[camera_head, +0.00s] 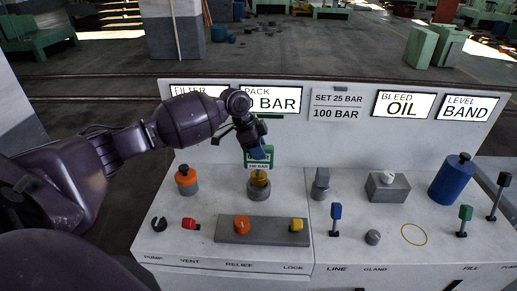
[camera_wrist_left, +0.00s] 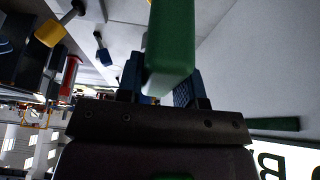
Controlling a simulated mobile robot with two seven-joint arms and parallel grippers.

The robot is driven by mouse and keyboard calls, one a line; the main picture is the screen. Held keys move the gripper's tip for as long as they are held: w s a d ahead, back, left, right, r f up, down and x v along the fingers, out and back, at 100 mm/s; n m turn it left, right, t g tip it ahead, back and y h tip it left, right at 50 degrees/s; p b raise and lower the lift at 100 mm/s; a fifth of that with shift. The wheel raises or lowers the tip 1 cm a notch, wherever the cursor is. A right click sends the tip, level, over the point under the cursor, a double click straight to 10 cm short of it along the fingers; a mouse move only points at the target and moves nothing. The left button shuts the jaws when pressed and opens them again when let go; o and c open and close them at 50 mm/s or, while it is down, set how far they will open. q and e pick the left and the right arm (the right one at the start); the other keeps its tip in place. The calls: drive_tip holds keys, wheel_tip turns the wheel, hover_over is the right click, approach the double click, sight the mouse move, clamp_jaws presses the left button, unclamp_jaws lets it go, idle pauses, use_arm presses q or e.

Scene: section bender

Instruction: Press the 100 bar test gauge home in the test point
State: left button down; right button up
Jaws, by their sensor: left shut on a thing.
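In the left wrist view the gauge's green body (camera_wrist_left: 171,42) stands between the two dark fingers. In the head view the gauge is directly above a yellow-topped fitting on a round grey base (camera_head: 259,192), which looks like the test point. I cannot tell whether the gauge touches the fitting or stands apart from it. My right gripper is not in view.
An orange knob (camera_head: 186,176) stands left of the fitting, a grey fitting (camera_head: 320,184) to its right. A grey plate (camera_head: 262,236) with orange and yellow knobs lies in front. A blue cylinder (camera_head: 452,180) stands far right. The sign panel (camera_head: 336,138) rises behind.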

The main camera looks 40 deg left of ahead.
use_arm(q)
drive_tip(key=shift+r, duration=0.1)
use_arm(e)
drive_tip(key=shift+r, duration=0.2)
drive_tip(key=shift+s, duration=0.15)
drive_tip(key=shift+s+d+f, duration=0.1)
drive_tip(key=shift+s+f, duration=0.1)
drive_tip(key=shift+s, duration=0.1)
use_arm(q)
drive_tip(key=shift+p, duration=0.55)
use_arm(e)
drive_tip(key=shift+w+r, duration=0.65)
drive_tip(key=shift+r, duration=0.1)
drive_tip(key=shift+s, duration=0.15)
